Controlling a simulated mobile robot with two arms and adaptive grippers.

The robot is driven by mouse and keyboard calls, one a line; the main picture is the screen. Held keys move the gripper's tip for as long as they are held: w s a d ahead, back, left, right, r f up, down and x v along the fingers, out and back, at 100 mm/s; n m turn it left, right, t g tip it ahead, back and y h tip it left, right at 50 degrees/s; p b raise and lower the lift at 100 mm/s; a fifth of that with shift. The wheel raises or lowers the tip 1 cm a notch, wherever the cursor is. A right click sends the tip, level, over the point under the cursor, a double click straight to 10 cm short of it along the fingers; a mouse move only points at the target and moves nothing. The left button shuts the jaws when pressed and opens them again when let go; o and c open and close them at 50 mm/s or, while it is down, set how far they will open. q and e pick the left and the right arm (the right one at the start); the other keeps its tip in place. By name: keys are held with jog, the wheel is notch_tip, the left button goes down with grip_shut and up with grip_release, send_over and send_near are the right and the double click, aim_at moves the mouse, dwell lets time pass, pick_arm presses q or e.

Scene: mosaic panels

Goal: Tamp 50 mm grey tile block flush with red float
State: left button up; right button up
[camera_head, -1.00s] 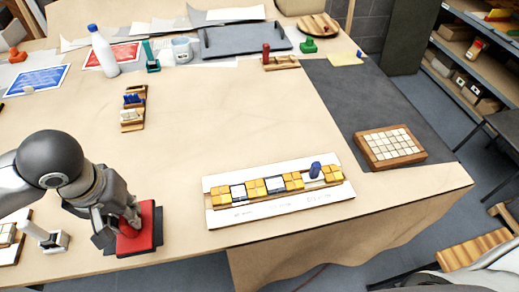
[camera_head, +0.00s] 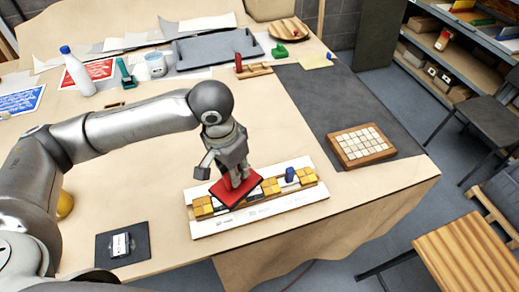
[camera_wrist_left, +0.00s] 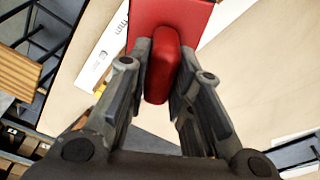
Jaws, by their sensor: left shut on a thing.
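My left gripper (camera_head: 236,180) is shut on the handle of the red float (camera_head: 222,191). In the left wrist view the fingers (camera_wrist_left: 163,82) sit either side of the rounded red handle (camera_wrist_left: 162,65), with the flat red plate (camera_wrist_left: 190,12) beyond. The float is over the left-middle part of the mosaic panel (camera_head: 215,228), a white board with a row of yellow tile blocks (camera_head: 202,207). A dark-edged grey-white block (camera_head: 254,195) shows at the float's right edge; other blocks there are hidden. I cannot tell whether the float touches the blocks. My right gripper is out of view.
A dark mat (camera_head: 138,235) with a small white item lies to the left. A wooden tray of pale tiles (camera_head: 361,159) sits at the right. The table front edge is close to the panel.

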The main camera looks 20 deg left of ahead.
aim_at(252, 173)
pick_arm(q)
jog(key=w+d+m+p, duration=0.1)
jog(key=w+d+m, duration=0.1)
jog(key=m, duration=0.1)
jog(key=w+m+p, duration=0.1)
jog(key=shift+d+r+p, duration=0.3)
jog(key=shift+d+p, duration=0.05)
jog(key=shift+d, duration=0.05)
jog(key=shift+w+d+f+m, duration=0.15)
jog(key=shift+w+f+m, duration=0.05)
jog(key=shift+m, duration=0.5)
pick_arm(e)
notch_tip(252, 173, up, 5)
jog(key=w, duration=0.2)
pick_arm(q)
jog(key=shift+w+f+b, duration=0.1)
jog(key=shift+f+b, duration=0.25)
jog(key=shift+f, duration=0.15)
notch_tip(252, 173, down, 5)
jog(key=b, duration=0.7)
jog(key=shift+f, duration=0.1)
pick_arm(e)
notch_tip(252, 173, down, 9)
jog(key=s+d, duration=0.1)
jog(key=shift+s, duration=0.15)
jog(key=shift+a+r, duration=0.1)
